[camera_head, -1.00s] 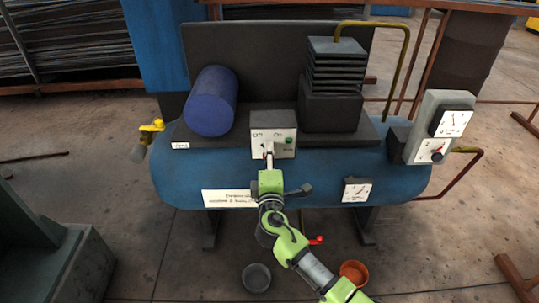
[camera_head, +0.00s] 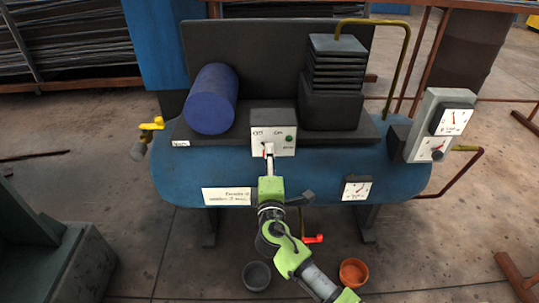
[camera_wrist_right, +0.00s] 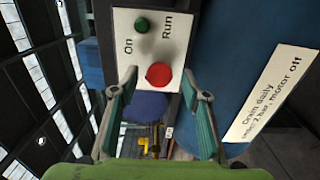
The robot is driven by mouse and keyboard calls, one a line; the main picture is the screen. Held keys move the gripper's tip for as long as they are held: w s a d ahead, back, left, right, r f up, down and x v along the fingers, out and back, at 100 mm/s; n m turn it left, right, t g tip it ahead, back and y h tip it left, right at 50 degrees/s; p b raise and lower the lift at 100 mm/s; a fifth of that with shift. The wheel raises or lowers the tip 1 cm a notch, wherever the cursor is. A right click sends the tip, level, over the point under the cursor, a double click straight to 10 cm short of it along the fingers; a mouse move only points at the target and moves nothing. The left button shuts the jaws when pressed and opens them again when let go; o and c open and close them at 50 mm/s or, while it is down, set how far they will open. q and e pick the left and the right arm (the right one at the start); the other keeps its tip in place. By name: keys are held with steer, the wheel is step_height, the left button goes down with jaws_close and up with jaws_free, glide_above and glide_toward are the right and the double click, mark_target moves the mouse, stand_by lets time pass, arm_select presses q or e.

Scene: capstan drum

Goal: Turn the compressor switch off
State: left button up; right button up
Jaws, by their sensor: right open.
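The compressor's switch box (camera_head: 284,146) is a pale panel with "Off" at left, "On" at right and a green lamp (camera_head: 289,139) beside "Run". My right gripper (camera_head: 268,152) is in front of its lower left part. In the right wrist view, the panel (camera_wrist_right: 130,50) shows a round red knob (camera_wrist_right: 158,75) and the green lamp (camera_wrist_right: 142,25). My right gripper (camera_wrist_right: 162,92) is open, with its fingers on either side of the knob. I cannot tell whether they touch it. "Off" is hidden there. My left gripper is not in view.
The blue tank (camera_head: 180,170) carries a blue motor (camera_head: 212,100), a dark finned block (camera_head: 335,80) and a gauge (camera_head: 357,190). A yellow valve (camera_head: 152,125) is at left. A red handle (camera_head: 313,239) is below the tank, near grey (camera_head: 256,276) and orange (camera_head: 353,272) bowls.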

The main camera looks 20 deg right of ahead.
steer(key=v, duration=0.9)
steer(key=shift+s, duration=0.1)
